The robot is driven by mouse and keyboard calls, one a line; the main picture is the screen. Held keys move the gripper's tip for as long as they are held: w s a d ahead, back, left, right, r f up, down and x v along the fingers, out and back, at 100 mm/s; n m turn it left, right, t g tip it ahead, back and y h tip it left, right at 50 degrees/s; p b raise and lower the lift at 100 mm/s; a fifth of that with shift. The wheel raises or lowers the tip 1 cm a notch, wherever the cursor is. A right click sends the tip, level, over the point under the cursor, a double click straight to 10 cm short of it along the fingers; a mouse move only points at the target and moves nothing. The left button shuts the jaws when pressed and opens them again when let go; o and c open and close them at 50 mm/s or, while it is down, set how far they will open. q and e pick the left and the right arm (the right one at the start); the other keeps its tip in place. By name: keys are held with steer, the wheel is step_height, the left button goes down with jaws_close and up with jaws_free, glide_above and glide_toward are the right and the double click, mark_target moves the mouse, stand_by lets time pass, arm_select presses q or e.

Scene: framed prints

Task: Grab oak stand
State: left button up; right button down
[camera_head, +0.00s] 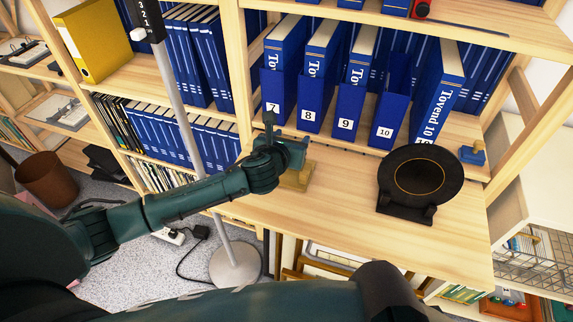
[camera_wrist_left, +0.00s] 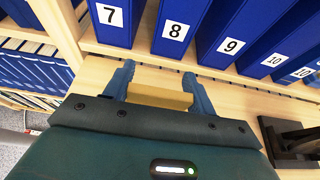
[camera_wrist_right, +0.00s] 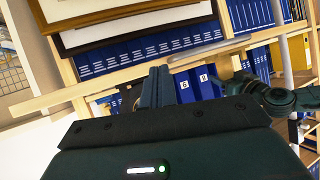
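The oak stand (camera_head: 298,175) is a small pale wooden piece on the wooden shelf top, partly hidden by my left gripper (camera_head: 286,143). In the left wrist view, its wooden bar (camera_wrist_left: 160,96) lies between the two blue fingers of my left gripper (camera_wrist_left: 158,72). The fingers flank the bar's two ends closely; whether they press on it I cannot tell. My right gripper (camera_wrist_right: 157,86) has its fingers together and empty in the right wrist view, away from the stand.
Blue binders numbered 7 (camera_head: 279,95), 8 (camera_head: 314,98), 9 (camera_head: 348,105) and 10 (camera_head: 388,112) stand right behind the stand. A black round plate on a holder (camera_head: 420,185) is to the right, with a small blue object (camera_head: 473,152) beyond. A pole (camera_head: 180,110) rises at left.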

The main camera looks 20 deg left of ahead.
arm_select(q)
steer(key=c, duration=0.9)
